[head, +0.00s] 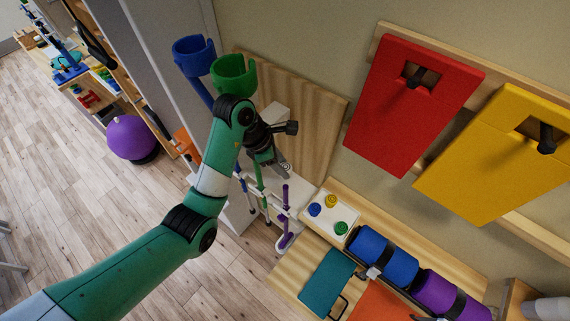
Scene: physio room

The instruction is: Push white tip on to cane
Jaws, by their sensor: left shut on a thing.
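My left gripper (276,159) reaches in beside the wall, above a white rack of canes, and its jaws are shut. A small pale round end with rings, apparently the white tip (286,168), shows at its fingertips. The jaws partly hide it. Just below, canes stand in the rack, including a green one (260,179) and a purple one (286,196). I cannot tell which cane the tip belongs to, or whether it touches one. My right gripper is out of view.
A white tray (327,222) with blue, yellow and green tips sits on the wooden bench at right. Crutch cuffs, blue (194,55) and green (234,75), stand behind my arm. Red (412,105) and yellow (500,155) boards hang on the wall. Rolls (385,262) lie below.

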